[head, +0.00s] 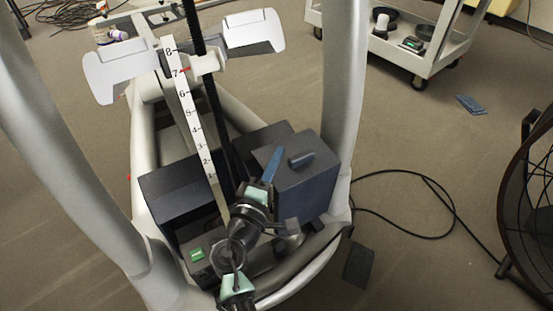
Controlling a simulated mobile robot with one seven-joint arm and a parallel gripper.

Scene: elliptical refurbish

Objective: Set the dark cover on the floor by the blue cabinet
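A dark grey boxy cover (310,185) with a raised grip on top sits at the right side of the elliptical machine's base. A second dark boxy piece (175,200) sits at the left of the base. I cannot tell which one the task means. My arm reaches up from the bottom of the head view, with teal joints. My gripper (286,228) seems to be at the near side of the right dark cover, small and partly hidden by my arm. Its fingers and any contact are unclear. No blue cabinet is recognizable.
A thin dark plate (358,264) lies on the floor right of the machine. A black cable (440,190) loops toward a round fan (530,200). A white cart (415,50) stands at the back right, near small blue pieces (471,104). White posts flank the machine.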

